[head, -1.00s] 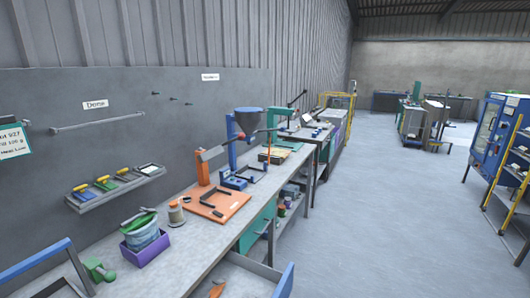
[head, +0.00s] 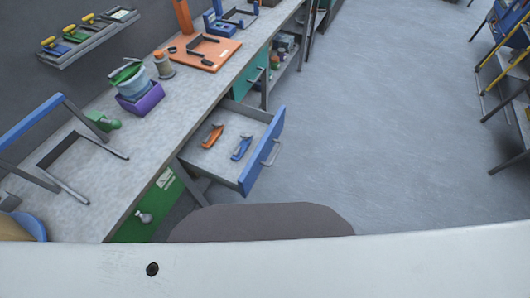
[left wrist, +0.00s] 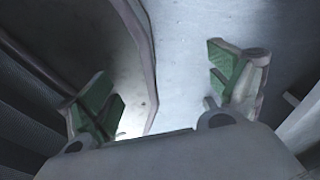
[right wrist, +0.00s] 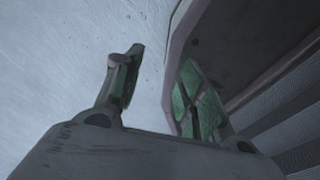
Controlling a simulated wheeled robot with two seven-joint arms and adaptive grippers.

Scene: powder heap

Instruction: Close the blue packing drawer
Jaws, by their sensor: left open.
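The blue packing drawer (head: 262,150) stands pulled open from the workbench in the head view, with a grey handle (head: 273,152) on its blue front. An orange tool (head: 212,135) and a blue tool (head: 241,147) lie inside it. Neither gripper shows in the head view. In the left wrist view my left gripper (left wrist: 165,90) is open and empty, its green pads wide apart. In the right wrist view my right gripper (right wrist: 157,90) is open and empty, its pads apart. The drawer is in neither wrist view.
A green drawer front (head: 150,208) with a round knob is below the bench at the near left. A teal cabinet front (head: 250,75) sits beyond the blue drawer. The bench top (head: 165,125) holds a purple bin (head: 142,100) and an orange board (head: 205,52). The floor (head: 380,120) right of the drawer is clear.

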